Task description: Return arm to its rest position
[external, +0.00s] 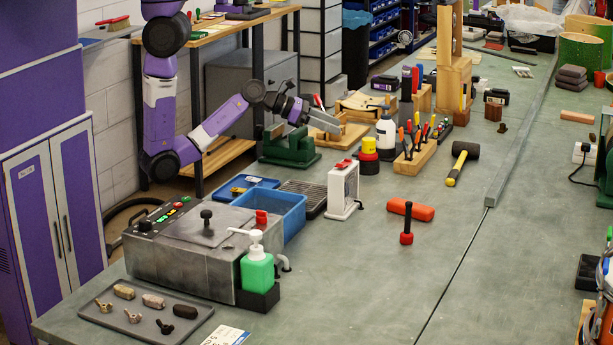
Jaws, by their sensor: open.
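My purple and white arm reaches in from the left, over the far left side of the bench (350,270). My gripper (326,121) is at the arm's end, pointing right and slightly down. It is open, and no held object shows between its fingers. It is above and to the right of the green vise (288,148). A thin red-tipped thing (319,102) shows right beside the fingers; I cannot tell whether it touches them.
A wooden block (345,135) lies below the gripper. A white bottle (386,131), a tool rack (415,160) and a yellow-capped jar (369,150) stand to its right. A blue bin (283,210) and grey tank (190,250) are nearer. The bench's middle is mostly clear.

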